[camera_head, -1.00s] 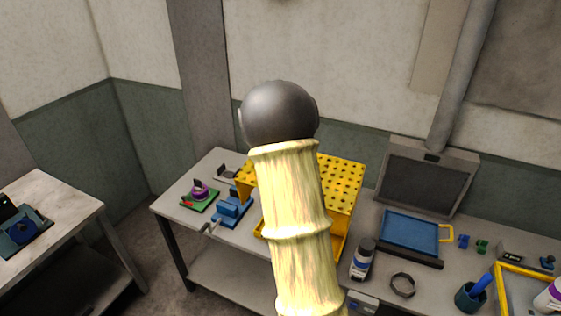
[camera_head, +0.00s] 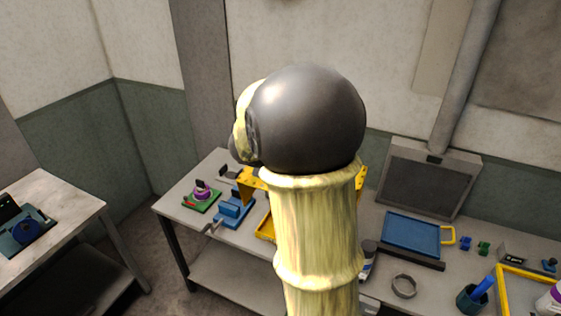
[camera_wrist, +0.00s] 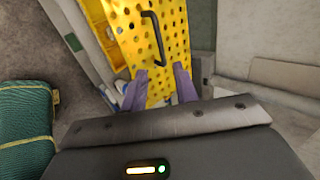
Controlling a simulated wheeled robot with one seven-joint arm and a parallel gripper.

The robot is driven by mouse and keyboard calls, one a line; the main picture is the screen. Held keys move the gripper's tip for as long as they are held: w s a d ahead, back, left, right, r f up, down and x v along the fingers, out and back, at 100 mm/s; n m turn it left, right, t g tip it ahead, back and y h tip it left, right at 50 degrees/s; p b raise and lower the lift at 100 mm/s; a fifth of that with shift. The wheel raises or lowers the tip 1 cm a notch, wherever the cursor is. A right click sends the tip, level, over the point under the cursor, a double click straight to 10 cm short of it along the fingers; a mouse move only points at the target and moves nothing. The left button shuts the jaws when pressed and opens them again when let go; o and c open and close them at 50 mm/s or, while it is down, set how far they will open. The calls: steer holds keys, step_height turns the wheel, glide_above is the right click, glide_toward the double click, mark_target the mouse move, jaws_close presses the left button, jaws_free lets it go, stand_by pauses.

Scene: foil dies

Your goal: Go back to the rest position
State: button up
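My gripper (camera_wrist: 161,72) shows in the wrist view with its two fingers apart and nothing between them. Beyond the fingertips is a yellow perforated panel (camera_wrist: 120,35) with a black handle (camera_wrist: 154,38); it looks well apart from the fingers. In the head view my raised arm fills the middle and hides most of the yellow panel (camera_head: 252,185). The gripper itself does not show in the head view.
A grey workbench (camera_head: 185,215) holds a green fixture (camera_head: 202,198), a blue clamp-like device (camera_head: 232,210), a blue tray (camera_head: 411,234), a grey ring (camera_head: 404,286) and a dark cup (camera_head: 472,298). A grey hood-like box (camera_head: 430,178) stands behind. Another table (camera_head: 60,195) is at the left.

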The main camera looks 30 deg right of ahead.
steer(key=shift+w, duration=0.1)
steer(key=s+a+f+n+t+y+b, duration=0.1)
steer(key=a+f+n+t+y+b, duration=0.2)
steer(key=a+f+n+y+b, duration=0.75)
steer(key=s+a+f+n+g+h+b, duration=0.1)
steer(key=s+a+f+n+g, duration=0.1)
steer(key=s+a+f+n, duration=0.3)
steer(key=s+a+f+n+g+h+b, duration=0.1)
steer(key=s+a+f+n, duration=0.4)
steer(key=n, duration=0.9)
steer(key=s+f+g+b, duration=0.1)
steer(key=s+f+g, duration=0.1)
steer(key=s, duration=0.3)
steer(key=shift+s+f+h, duration=0.2)
steer(key=shift+f+h, duration=0.15)
steer(key=shift+f, duration=0.25)
